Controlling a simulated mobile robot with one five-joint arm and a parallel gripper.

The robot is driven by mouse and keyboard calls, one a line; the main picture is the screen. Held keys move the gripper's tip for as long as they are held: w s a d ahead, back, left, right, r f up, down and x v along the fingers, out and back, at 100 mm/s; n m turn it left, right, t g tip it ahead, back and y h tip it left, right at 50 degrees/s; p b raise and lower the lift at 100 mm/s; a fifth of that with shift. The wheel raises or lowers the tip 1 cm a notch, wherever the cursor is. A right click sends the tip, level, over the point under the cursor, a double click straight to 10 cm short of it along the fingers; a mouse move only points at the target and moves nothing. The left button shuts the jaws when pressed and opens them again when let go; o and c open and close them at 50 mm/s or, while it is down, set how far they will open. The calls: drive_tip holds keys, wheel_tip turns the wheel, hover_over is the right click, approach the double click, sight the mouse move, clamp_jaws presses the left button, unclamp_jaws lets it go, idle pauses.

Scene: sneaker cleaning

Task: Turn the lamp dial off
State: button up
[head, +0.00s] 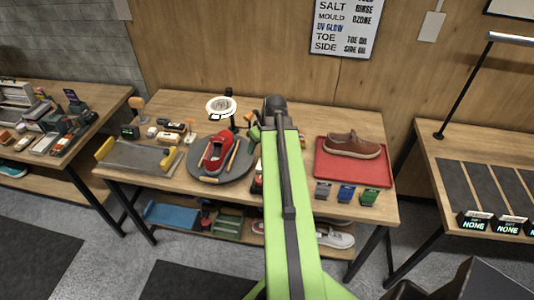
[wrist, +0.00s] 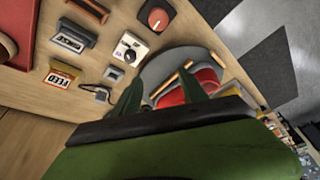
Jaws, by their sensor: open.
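A lamp with a white ring head (head: 221,107) stands at the back of the middle bench, behind the red sneaker (head: 218,150). I cannot make out a dial on it. In the wrist view, a dark block carries a round red-orange dial (wrist: 155,18), and a white box (wrist: 130,48) has a dark round knob; which of them belongs to the lamp is not clear. My gripper (wrist: 162,93) is open and empty, with its two green fingers apart over the bench near the sneaker. In the head view my arm hides much of the gripper and the bench under it.
The red sneaker is on a round grey turntable (head: 205,174). A red tray (head: 370,174) with a brown shoe (head: 351,145) is on the right. A yellow-ended grey tray (head: 140,157) lies at left. In the wrist view, a FEED packet (wrist: 61,76) and small boxes crowd the bench.

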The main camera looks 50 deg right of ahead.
drive_tip(key=s+d+r, duration=0.2)
drive_tip(key=s+d, duration=0.2)
drive_tip(key=d, duration=0.3)
drive_tip(key=shift+t+h, duration=0.3)
drive_tip(key=shift+t, duration=0.1)
drive_tip(key=b+x, duration=0.5)
drive_tip(key=x, duration=0.1)
drive_tip(key=b+x, duration=0.5)
drive_tip(key=x, duration=0.1)
drive_tip(key=b+x, duration=0.6)
drive_tip(key=shift+s+a+f, duration=0.2)
drive_tip(key=shift+a, duration=0.15)
drive_tip(key=shift+r, duration=0.15)
clamp_jaws()
